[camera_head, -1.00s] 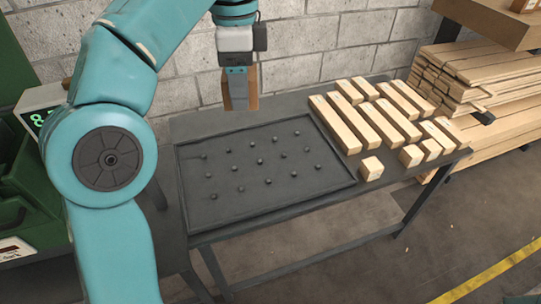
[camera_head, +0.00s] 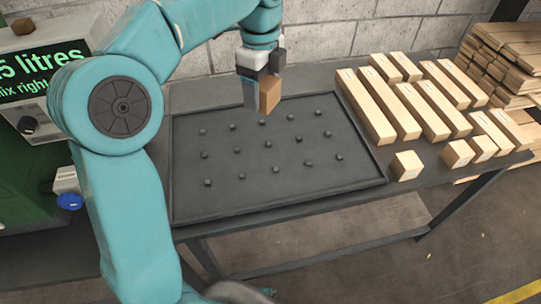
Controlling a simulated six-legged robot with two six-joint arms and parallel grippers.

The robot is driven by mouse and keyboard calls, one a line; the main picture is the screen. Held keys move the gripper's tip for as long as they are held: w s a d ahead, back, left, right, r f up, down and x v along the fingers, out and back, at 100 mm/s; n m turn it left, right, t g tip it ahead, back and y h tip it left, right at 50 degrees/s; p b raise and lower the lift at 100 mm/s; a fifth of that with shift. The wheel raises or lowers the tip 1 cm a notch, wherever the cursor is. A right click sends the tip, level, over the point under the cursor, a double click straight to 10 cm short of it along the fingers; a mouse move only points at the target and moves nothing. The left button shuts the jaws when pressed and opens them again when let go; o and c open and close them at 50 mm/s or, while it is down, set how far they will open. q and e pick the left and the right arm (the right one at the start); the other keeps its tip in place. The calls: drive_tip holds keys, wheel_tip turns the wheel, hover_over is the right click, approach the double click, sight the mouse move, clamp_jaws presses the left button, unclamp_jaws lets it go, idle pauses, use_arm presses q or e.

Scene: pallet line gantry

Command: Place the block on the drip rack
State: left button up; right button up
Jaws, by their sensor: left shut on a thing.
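The drip rack (camera_head: 205,172) is a dark grey tray with a low rim and rows of small round studs. It lies on the left part of the dark table. My left gripper (camera_head: 260,97) hangs over the rack's back edge, pointing down, shut on a brown wooden block (camera_head: 270,94). The block is upright or nearly so; I cannot tell exactly how far its lower end is from the rack. The rack holds nothing that I can see. My right gripper is not in view.
Several pale wooden pieces, long and short, lie on the table's right part; a small cube (camera_head: 406,166) is near the rack's right edge. A green machine with a lit display (camera_head: 45,70) stands at left. A block wall is behind. Stacked planks (camera_head: 508,62) are at back right.

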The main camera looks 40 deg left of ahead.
use_arm(q)
drive_tip(key=b, duration=0.3)
hover_over(262, 164)
wheel_tip(262, 164, down, 16)
drive_tip(key=shift+f, duration=0.1)
drive_tip(key=shift+w+f, duration=0.1)
drive_tip(key=shift+f, duration=0.3)
wheel_tip(262, 164, down, 4)
drive_tip(key=shift+r+b, duration=0.15)
drive_tip(key=shift+b, duration=0.15)
drive_tip(key=shift+f, duration=0.35)
drive_tip(key=shift+r, duration=0.1)
drive_tip(key=o, duration=1.2)
drive_tip(key=shift+f, duration=0.25)
